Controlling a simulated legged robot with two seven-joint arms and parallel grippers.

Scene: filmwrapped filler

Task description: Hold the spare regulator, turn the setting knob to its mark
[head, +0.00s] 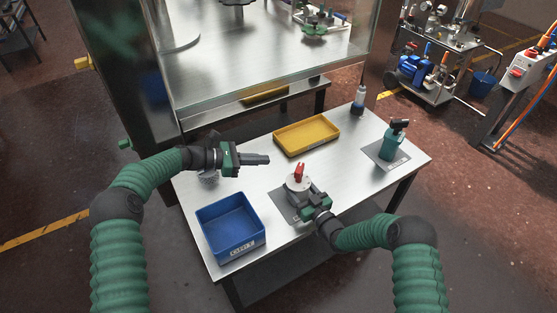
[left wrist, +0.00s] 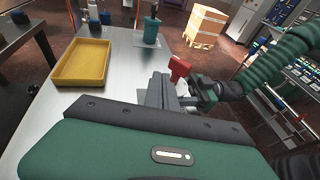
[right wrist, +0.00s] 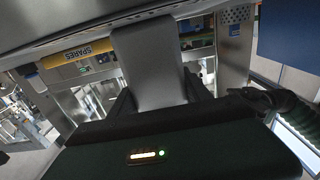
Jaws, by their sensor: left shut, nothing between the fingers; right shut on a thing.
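The spare regulator (head: 295,184) is a light grey body with a red setting knob (head: 299,171) on top, at a dark grey mat (head: 279,203) on the table. My right gripper (head: 307,200) is shut on its body from the near side; the grey body also fills the space between the fingers in the right wrist view (right wrist: 148,65). My left gripper (head: 268,159) is shut and empty, level, with its tips a little left of the knob and apart from it. In the left wrist view the red knob (left wrist: 180,65) shows just beyond the fingers. I cannot make out the mark.
A blue bin (head: 229,207) stands at the table's front left. A yellow tray (head: 306,136) lies at the back, and a teal bottle (head: 391,143) stands on a mat at the right. Clear table lies right of the regulator.

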